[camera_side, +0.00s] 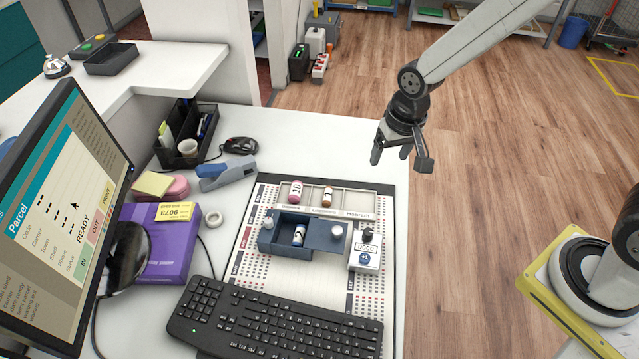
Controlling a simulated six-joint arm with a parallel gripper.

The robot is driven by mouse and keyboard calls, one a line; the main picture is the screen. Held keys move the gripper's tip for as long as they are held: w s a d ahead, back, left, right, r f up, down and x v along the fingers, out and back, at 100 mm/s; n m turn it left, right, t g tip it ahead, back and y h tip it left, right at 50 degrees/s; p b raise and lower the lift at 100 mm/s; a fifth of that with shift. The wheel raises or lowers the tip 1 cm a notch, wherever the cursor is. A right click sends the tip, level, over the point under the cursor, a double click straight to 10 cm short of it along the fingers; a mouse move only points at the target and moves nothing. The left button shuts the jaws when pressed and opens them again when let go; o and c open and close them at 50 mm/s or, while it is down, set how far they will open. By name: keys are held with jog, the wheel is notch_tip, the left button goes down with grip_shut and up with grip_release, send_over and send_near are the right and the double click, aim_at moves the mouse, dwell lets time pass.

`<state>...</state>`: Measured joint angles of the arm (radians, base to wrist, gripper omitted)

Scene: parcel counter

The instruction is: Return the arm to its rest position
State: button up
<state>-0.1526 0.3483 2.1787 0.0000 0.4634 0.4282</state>
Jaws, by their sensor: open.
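My gripper (403,158) hangs over the right edge of the white counter, beyond the board's far right corner. Its two fingers are apart and nothing is between them. My arm reaches in from the upper right. Below and left of the gripper lies the white board (262,200) with red and dark markings. A white-grey device (365,258) stands at the right.
A black keyboard (270,325) lies across the near part of the board. The space right of the counter is open floor (480,220).

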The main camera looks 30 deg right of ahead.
jog(key=s+d+r+n, duration=0.2)
jog(key=s+d, duration=0.3)
jog(key=s, duration=0.4)
jog(key=shift+s+d+r+n+t, duration=0.2)
jog(key=shift+s+d+n+t, duration=0.2)
jog(key=shift+n, duration=0.2)
